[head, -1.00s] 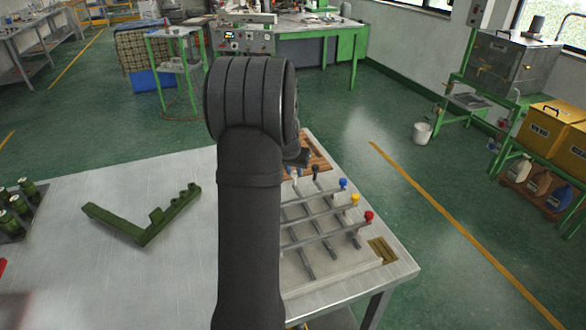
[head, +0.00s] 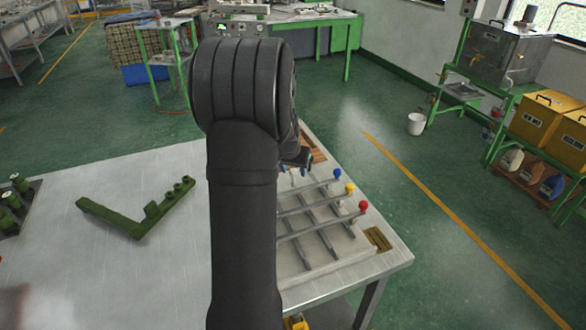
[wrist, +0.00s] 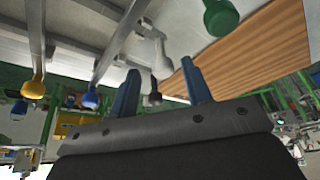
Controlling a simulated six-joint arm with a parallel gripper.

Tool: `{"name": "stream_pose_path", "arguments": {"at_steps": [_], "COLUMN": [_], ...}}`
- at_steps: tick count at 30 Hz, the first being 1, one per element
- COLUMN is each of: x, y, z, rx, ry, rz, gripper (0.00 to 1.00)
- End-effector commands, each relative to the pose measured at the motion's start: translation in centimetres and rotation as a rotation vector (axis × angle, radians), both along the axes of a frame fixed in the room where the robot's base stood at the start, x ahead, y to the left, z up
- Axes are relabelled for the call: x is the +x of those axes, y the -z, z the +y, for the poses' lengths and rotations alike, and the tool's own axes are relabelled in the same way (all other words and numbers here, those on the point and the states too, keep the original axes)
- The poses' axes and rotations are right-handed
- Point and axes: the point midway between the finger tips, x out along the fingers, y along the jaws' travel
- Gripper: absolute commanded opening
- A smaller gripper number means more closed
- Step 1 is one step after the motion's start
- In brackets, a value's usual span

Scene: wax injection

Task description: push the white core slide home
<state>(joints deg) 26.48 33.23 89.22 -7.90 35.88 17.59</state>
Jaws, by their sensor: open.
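The white-knobbed core slide (wrist: 161,66) shows in the wrist view, its pale knob between my two blue fingertips, with a gap on each side. My gripper (wrist: 160,70) is open. I cannot tell whether a finger touches the slide. A black knob (wrist: 155,98) shows farther off, also between the fingers. In the head view my gripper (head: 302,160) is low over the far end of the mold, mostly behind my arm. The white and black knobs are hard to make out there. The slide's seat is not clearly visible.
Blue (head: 337,173), yellow (head: 350,188) and red (head: 363,206) knobs end neighbouring slides on the mold. A green knob (wrist: 221,17) is close to my gripper in the wrist view. A green angled part (head: 140,215) lies on the table, with clear surface around it.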

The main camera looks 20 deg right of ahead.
Motion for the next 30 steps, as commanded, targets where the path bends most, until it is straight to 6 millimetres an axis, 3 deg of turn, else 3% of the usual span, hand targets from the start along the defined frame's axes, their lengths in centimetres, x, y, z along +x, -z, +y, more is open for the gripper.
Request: {"name": "stream_pose_path", "arguments": {"at_steps": [5, 19, 24, 30], "x": [-0.4, -3.0, -3.5, -3.6], "y": [-1.4, -9.5, -10.9, -11.1], "z": [0.3, 2.4, 2.8, 2.8], "rx": [-0.001, -0.002, 0.000, 0.001], "ry": [0.000, 0.001, 0.001, 0.000], "rz": [-0.003, -0.003, -0.001, 0.001], "gripper": [0.45, 0.45, 0.45, 0.45]}}
